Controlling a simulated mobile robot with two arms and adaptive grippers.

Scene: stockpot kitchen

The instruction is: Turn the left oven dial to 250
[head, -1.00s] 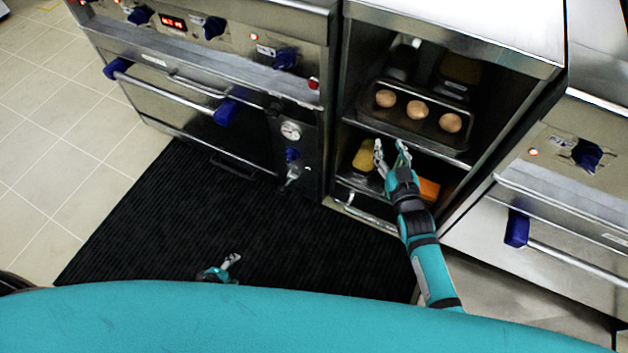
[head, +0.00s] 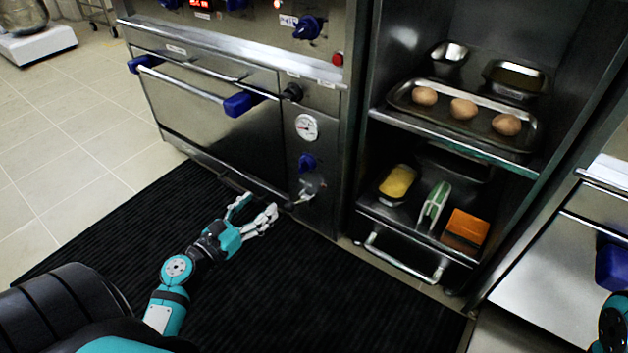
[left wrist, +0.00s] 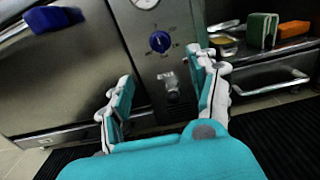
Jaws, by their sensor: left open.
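The left oven (head: 205,105) has a steel front with a blue dial (head: 306,162) low on its side panel, below a round gauge (head: 306,127). In the left wrist view the same dial (left wrist: 159,41) shows ahead between my fingers, with small marks around it; its setting is too small to read. More blue dials, one of them at the right (head: 308,27), sit on the upper panel. My left gripper (head: 256,207) is open and empty, over the mat in front of the oven, apart from the dial. Its spread fingers also show in the left wrist view (left wrist: 164,78). My right gripper is out of view.
A metal valve or tap (head: 308,190) sticks out below the dial. A blue-ended oven handle (head: 190,88) projects at the left. Right of the oven is an open shelf cabinet with a tray (head: 440,117) of potato-like items. The black mat (head: 300,300) is clear.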

